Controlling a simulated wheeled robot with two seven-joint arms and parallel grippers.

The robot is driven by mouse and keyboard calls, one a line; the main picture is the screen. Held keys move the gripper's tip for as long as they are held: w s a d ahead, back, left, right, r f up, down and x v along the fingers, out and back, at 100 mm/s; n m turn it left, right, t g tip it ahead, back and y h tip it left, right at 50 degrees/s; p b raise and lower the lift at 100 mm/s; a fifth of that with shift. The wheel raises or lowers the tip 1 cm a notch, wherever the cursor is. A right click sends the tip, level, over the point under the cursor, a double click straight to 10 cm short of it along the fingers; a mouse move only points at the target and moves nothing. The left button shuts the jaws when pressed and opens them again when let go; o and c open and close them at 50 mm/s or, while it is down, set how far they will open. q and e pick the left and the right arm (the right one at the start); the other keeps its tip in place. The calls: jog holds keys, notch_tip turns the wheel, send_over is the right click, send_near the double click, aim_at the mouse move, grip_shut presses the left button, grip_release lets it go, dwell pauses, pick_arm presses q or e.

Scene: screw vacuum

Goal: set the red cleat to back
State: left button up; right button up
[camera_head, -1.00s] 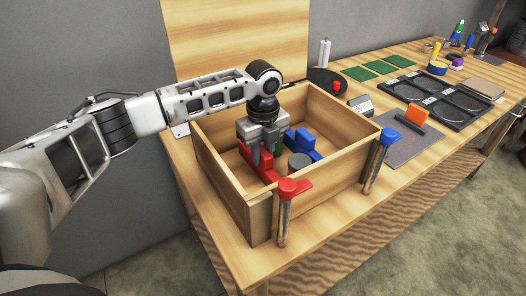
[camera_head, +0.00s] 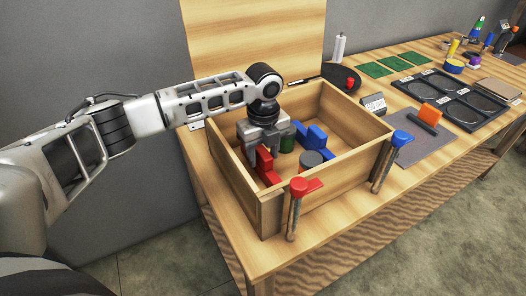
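A similar blue piece (camera_head: 402,138) tops a post at the right corner. Inside the open wooden box (camera_head: 335,178) are a red block (camera_head: 267,166) and blue blocks (camera_head: 310,138). I cannot tell from looks alone which red piece is the cleat. My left gripper (camera_head: 268,150) points down into the box over the red block, fingers apart and seemingly empty. It partly hides the red block. My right gripper is out of view.
A grey cylinder (camera_head: 311,159) and a green cylinder (camera_head: 287,143) also stand in the box. The bench strip in front of the box is clear.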

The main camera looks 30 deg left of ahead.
pick_arm(q)
jog(key=shift+r, duration=0.1)
notch_tip(320, 180, up, 16)
jog(key=shift+b, duration=0.3)
